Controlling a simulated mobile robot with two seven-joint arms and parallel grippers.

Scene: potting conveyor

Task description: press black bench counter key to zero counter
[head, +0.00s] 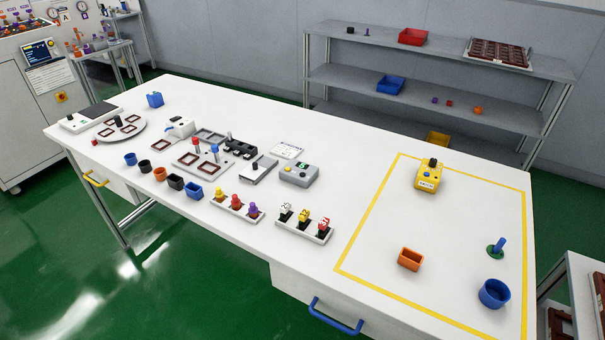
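A small grey box (298,174) with a small green-lit display stands near the middle of the white bench (340,185). It carries small coloured keys on its top; a black key among them is too small to make out surely, and the display reading is not clear. A yellow box (428,179) with a black top part and a white label stands inside the yellow taped outline to the right. Neither of my grippers is in view.
Left of the grey box are a grey stand (258,170), a black fixture (238,146) and trays. In front are racks of coloured pegs (237,207) and stamps (303,224). An orange bin (411,258) and blue cup (494,293) stand right. A shelf (440,90) stands behind.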

